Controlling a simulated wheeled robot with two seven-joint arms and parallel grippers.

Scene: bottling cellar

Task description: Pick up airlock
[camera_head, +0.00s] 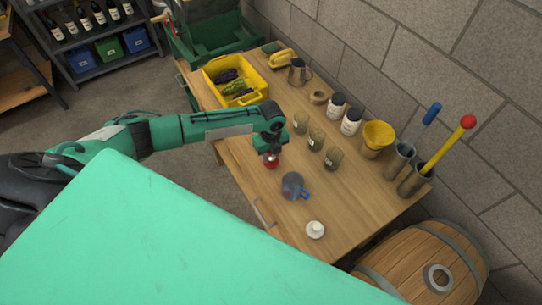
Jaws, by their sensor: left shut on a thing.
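My left gripper (270,150) points down over the wooden workbench, left of a row of glasses. It is shut on a small red thing (271,162) that shows just below its fingertips. This may be the airlock, but its shape is mostly hidden by the fingers. I cannot tell whether it touches the bench top. My right gripper is not in view.
A blue-handled mug (294,187) and a small white round piece (315,229) stand nearer on the workbench (242,163). Several glasses (316,139) stand close on the right. A yellow crate (259,82) is at the back. A barrel (416,264) stands beyond the bench's near end.

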